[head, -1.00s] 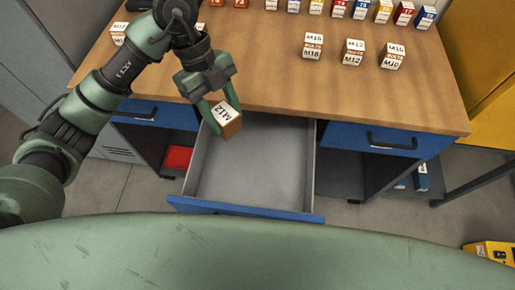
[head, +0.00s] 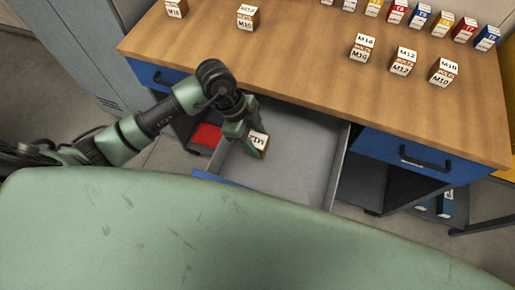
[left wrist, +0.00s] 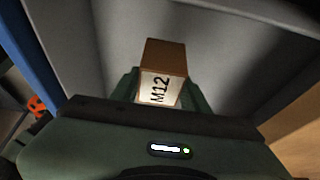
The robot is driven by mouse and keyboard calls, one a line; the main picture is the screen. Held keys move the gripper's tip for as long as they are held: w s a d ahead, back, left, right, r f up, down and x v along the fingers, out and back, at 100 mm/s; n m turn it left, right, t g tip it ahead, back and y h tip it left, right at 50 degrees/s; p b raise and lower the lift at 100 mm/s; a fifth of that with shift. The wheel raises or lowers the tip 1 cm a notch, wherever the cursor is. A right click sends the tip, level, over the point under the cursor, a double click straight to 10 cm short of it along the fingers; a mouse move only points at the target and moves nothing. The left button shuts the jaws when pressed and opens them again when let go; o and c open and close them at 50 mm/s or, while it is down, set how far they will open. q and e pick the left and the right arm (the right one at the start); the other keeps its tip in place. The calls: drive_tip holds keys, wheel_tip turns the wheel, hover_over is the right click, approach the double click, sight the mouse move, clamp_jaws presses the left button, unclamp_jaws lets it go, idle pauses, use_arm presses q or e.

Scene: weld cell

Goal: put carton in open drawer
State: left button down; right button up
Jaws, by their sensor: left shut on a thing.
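A small brown and white carton labelled M12 (head: 259,145) is in my left gripper (head: 250,140), over the left part of the open drawer. The left wrist view shows the carton (left wrist: 164,75) between the two green fingers, with grey drawer walls and floor around it. I cannot tell whether the carton touches the drawer floor. The open drawer (head: 300,150) has a grey, otherwise empty interior and a blue front (head: 212,177), partly hidden by my green body. My right gripper is not in view.
Several cartons, such as one at the right (head: 443,72), stand on the wooden bench top (head: 300,65). Closed blue drawers (head: 425,157) flank the open one. A red box (head: 207,134) sits on a shelf to the left.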

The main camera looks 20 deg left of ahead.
use_arm(q)
wheel_tip(320, 180, down, 3)
drive_tip(key=shift+r, duration=0.15)
drive_tip(key=shift+f, duration=2)
drive_tip(key=shift+f, duration=0.1)
drive_tip(key=c, duration=0.7)
unclamp_jaws()
drive_tip(key=v, duration=1.2)
